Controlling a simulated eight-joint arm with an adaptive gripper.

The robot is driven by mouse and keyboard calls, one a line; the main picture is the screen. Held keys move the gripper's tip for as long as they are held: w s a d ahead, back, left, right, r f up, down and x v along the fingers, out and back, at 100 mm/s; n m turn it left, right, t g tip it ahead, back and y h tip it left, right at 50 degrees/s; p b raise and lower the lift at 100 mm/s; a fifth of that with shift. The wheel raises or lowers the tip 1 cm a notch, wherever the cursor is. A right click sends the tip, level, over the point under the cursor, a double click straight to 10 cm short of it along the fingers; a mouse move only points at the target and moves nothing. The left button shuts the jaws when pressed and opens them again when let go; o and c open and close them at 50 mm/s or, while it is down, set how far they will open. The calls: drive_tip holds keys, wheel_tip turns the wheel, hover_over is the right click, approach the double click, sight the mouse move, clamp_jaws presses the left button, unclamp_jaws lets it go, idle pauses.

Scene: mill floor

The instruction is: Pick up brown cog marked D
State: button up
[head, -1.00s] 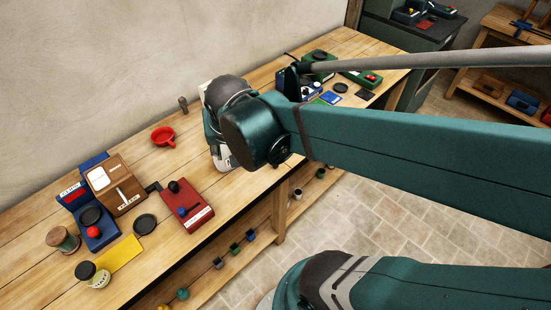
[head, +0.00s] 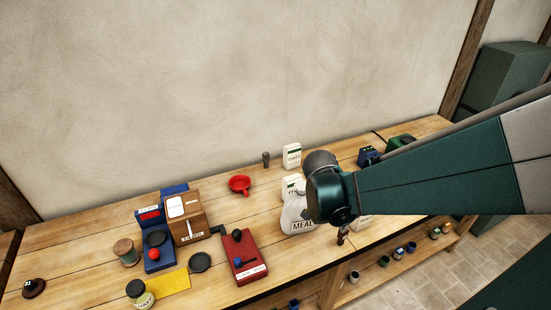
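A small dark brown round piece (head: 34,288) with a raised middle and a pale mark lies at the far left end of the wooden bench. It may be the brown cog, but its mark is too small to read. No other brown cog can be made out. My teal arm reaches in from the right, and its rounded dark end is over the bench beside the white meal sack (head: 298,218). My gripper cannot be made out; the arm hides what is behind it. The brown piece is far to the left of the arm's end.
On the bench (head: 95,240) stand a blue device (head: 157,258), a brown wooden box (head: 187,222), a red device (head: 244,257), a red dish (head: 240,184), jars and white packets (head: 292,155). A yellow sheet (head: 172,284) lies in front. Bare bench surrounds the brown piece.

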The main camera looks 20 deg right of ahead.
sight(342, 237)
drive_tip(key=shift+s+d+f+m+g, duration=0.25)
drive_tip(key=shift+d+f+m+g, duration=0.05)
drive_tip(key=shift+d+f+m, duration=0.4)
drive_tip(key=shift+d+f, duration=0.1)
drive_tip(key=shift+x, duration=1.15)
drive_tip(key=shift+f+b, duration=0.1)
drive_tip(key=shift+b, duration=0.2)
drive_tip(key=shift+b+x, duration=0.55)
drive_tip(key=shift+x, duration=1.9)
drive_tip(key=shift+d, duration=0.15)
drive_tip(key=c, duration=0.9)
